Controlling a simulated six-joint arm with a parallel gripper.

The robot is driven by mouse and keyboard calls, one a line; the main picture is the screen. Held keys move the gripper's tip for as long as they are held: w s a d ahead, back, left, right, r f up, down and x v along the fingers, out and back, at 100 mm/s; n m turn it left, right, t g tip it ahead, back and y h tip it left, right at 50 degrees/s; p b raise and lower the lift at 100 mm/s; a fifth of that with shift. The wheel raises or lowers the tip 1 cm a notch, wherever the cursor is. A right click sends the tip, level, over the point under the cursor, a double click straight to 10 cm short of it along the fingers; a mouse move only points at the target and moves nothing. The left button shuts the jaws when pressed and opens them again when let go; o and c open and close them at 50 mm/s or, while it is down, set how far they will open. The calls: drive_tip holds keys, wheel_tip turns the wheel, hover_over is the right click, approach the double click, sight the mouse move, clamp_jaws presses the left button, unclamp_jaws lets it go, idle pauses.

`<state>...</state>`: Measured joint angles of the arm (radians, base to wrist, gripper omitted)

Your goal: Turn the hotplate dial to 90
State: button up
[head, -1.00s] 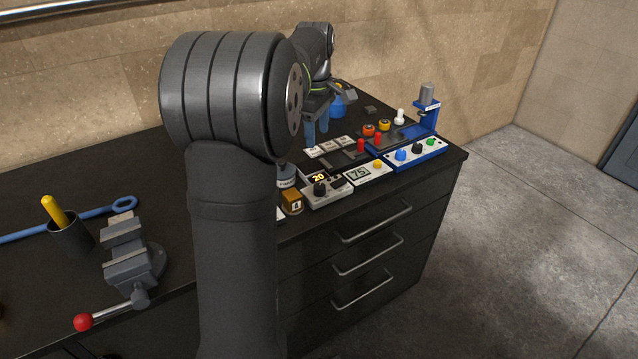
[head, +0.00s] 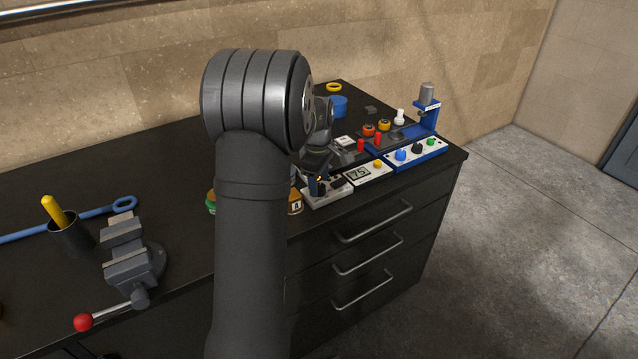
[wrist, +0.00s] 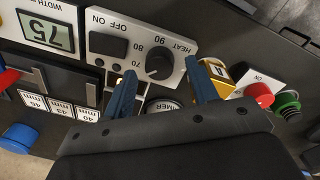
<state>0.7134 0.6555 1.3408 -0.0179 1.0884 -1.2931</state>
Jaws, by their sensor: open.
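The hotplate's light control panel (wrist: 128,25) shows in the wrist view, with HEAT, 70, 80 and 90 printed around a round black dial (wrist: 159,63). I cannot make out the dial's pointer clearly. A black switch (wrist: 108,45) marked ON and OFF sits beside it. My gripper (wrist: 160,67) is open, its two blue fingers on either side of the dial, with a visible gap; contact cannot be told.
A width gauge reading 75 (head: 360,174) stands right beside the panel. A blue-framed press (head: 427,115) stands farther right. A vise (head: 130,260) is at the left.

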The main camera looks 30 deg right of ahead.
drive_tip(key=shift+f, duration=0.65)
drive_tip(key=c, duration=1)
drive_tip(key=shift+o, duration=0.2)
